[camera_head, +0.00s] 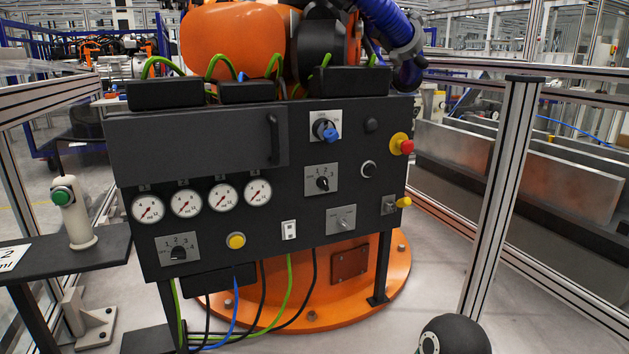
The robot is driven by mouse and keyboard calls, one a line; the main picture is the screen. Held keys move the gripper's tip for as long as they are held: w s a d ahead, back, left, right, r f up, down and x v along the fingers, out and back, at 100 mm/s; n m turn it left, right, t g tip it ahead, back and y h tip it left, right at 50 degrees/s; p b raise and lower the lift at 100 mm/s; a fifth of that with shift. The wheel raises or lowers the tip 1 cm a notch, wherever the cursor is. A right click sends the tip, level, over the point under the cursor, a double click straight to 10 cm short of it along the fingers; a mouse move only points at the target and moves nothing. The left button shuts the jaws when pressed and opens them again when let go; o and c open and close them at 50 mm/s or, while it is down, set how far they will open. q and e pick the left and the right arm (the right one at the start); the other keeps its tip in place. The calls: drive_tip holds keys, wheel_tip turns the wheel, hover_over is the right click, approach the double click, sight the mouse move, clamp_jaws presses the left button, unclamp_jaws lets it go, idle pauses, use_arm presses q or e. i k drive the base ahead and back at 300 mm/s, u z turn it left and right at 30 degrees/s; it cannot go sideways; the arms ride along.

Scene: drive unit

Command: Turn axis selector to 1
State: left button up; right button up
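A dark control panel (215,237) stands in front of the orange robot base. Two knobs on it have numbered plates, and I cannot read which one is labelled as the axis selector. One rotary selector (178,253) is at the lower left, with a black knob and numbers around it. The other rotary selector (322,184) is right of the middle, also with a black knob and numbers above it. Both pointer directions are too small to read surely. Neither of my grippers is in view. A black rounded part at the bottom right looks like my own arm.
The panel also carries several gauges (187,202), a yellow button (236,241), a blue knob (331,134), a red emergency stop (407,146) and a plain switch (342,219). A side shelf (100,252) holds a green-button post (75,210). An aluminium post (501,200) stands right.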

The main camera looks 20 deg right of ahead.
sight(321, 182)
drive_tip(key=i, duration=1.45)
drive_tip(key=z, duration=0.05)
